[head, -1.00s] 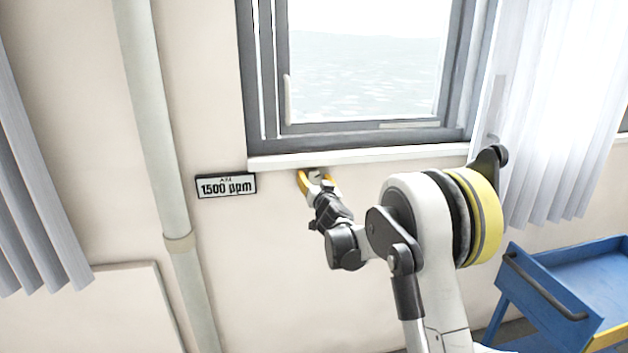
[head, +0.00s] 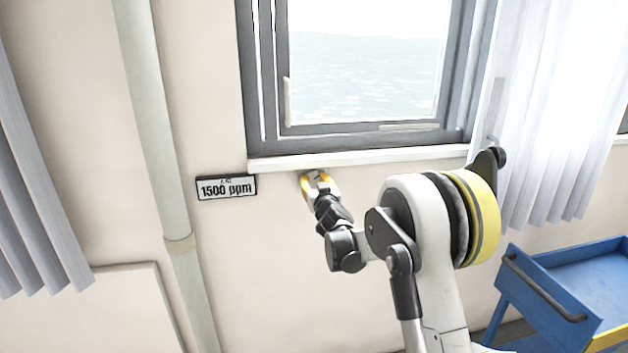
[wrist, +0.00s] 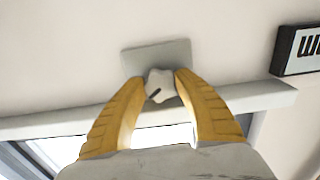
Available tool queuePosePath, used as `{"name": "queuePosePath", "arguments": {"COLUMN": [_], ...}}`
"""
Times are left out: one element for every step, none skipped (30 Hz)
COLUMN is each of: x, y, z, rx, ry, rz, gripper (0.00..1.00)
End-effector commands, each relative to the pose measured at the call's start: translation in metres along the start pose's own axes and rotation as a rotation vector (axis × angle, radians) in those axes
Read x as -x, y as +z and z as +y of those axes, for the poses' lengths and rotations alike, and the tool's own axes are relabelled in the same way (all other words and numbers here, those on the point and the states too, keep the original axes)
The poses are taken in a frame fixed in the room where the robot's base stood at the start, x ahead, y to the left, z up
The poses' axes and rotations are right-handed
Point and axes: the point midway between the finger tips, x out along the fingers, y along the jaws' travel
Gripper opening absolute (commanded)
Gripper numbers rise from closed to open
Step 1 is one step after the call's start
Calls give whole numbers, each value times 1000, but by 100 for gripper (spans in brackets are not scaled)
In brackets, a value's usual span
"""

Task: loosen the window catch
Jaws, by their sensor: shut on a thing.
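A small white lobed knob (wrist: 159,86) with a dark mark on it stands on a grey plate (wrist: 140,60) fixed to the wall, just below the window sill. My gripper (head: 316,176) has yellow fingers and reaches up to the wall there. In the wrist view my gripper (wrist: 161,80) is shut on the knob, one fingertip on each side. In the head view the fingers mostly hide the knob. The window (head: 362,134) above has a grey frame and a pale upright handle (head: 288,100) on its left side.
The white sill (head: 400,154) juts out just above my gripper. A sign (head: 226,187) reading 1500 ppm hangs to the left. A pipe (head: 150,130) runs down the wall further left. Curtains (head: 540,130) hang at the right, above a blue cart (head: 580,285).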

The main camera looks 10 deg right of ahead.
Motion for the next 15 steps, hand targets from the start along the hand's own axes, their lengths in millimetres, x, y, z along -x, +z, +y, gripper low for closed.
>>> {"name": "queuePosePath", "arguments": {"x": [0, 0, 0, 0, 0, 0, 0, 0, 0, 0, 0, 0, 0, 0, 0], "y": [-1, -1, -1, -1, -1, -1, -1, -1, -1, -1, -1, -1, -1, -1, -1], "z": [0, 0, 0, 0, 0, 0, 1, 1, 1, 1, 1, 1, 1, 1, 1], "rx": [39, 64, 99, 126, 152, 186, 211, 234, 266, 288, 310, 338, 358, 377, 400], "ry": [0, 0, 0, 0, 0, 0, 0, 0, 0, 0, 0, 0, 0, 0, 0], "rz": [1, 1, 1, 1, 1, 1, 1, 1, 1, 1, 1, 1, 1, 1, 1], "gripper": [6, 6, 6, 6, 6, 6, 6, 6, 6, 6, 6, 6, 6, 6, 6]}}
